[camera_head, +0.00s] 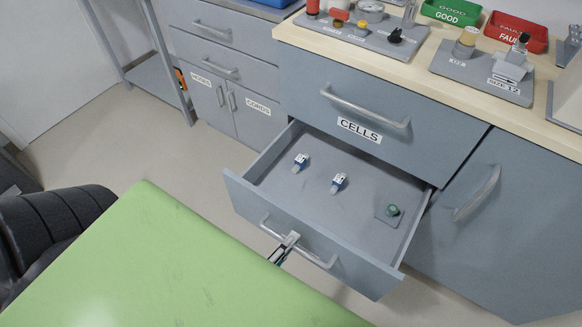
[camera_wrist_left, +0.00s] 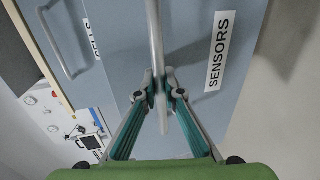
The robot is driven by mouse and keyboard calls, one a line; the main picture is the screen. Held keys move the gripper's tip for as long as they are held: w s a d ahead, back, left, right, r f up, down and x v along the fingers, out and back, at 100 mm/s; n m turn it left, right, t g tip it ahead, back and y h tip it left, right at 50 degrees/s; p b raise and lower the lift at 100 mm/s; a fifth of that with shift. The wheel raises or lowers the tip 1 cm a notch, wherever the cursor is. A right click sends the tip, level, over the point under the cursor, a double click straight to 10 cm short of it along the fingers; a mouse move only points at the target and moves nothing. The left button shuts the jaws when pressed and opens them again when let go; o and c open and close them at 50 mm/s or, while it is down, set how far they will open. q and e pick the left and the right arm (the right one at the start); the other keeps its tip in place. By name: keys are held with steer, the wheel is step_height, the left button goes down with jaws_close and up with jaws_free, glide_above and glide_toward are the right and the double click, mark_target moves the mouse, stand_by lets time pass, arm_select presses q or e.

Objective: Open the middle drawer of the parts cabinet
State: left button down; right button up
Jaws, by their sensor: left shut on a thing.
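The parts cabinet is grey-blue with a wooden top. Its upper drawer (camera_head: 400,110), labelled CELLS, is closed. The drawer under it (camera_head: 345,262) stands pulled out, its inside showing. In the left wrist view its front (camera_wrist_left: 245,30) carries a SENSORS label. My left gripper (camera_head: 287,246) is shut on this drawer's bar handle (camera_head: 318,260), left of the bar's middle. In the left wrist view the fingers (camera_wrist_left: 162,92) close around the handle (camera_wrist_left: 155,40). Whatever is below the open drawer is hidden. My right gripper is not in view.
Two small blue-and-white parts (camera_head: 339,182) and a green-topped part (camera_head: 392,211) lie in the open drawer. A closed door (camera_head: 490,215) is at right. Cabinets labelled HOSES and CORDS (camera_head: 258,108) stand behind left. Green and red bins (camera_head: 515,30) sit on the worktop.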

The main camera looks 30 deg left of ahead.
arm_select(q)
steer(key=c, duration=2.1)
jaws_free()
steer(key=shift+c, duration=0.2)
steer(key=shift+s, duration=0.1)
steer(key=v, duration=1.1)
steer(key=shift+s, duration=0.4)
